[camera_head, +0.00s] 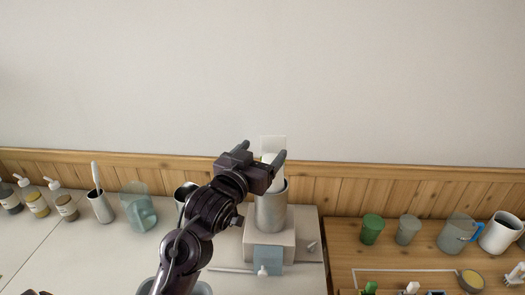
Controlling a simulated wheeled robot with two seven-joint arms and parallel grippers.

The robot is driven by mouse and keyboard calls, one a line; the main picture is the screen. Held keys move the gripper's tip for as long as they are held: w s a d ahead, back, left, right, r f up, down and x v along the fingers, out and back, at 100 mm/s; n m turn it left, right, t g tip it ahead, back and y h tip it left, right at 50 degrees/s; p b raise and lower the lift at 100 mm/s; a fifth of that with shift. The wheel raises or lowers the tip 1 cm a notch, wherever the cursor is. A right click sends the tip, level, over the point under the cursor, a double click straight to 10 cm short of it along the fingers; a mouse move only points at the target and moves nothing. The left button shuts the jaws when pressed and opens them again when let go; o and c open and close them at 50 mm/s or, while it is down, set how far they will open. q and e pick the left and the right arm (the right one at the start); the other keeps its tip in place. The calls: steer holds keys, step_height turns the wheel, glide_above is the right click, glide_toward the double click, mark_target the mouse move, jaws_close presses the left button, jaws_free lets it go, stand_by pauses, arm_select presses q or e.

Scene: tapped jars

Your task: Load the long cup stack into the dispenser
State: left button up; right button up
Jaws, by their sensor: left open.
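A grey metal cylinder (271,212), which looks like the dispenser, stands upright on a pale block (285,248). A white shape shows behind and between my fingers above its mouth; it may be the cup stack, but my gripper hides most of it. My left gripper (262,152) is open just above the cylinder's rim, with one finger on each side of the white shape. I cannot tell whether the fingers touch it. My right gripper is not in view.
A clear teal jug (138,212), a cup with a white handle (99,208) and several pump bottles (36,200) stand at left. On the wooden tabletop at right are a green cup (372,229), a grey cup (407,229), a pitcher (455,233) and a white mug (501,233).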

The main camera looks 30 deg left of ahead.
arm_select(q)
steer(key=shift+s, duration=0.8)
steer(key=s+p, duration=0.7)
steer(key=shift+s+d, duration=0.3)
steer(key=shift+s, duration=0.1)
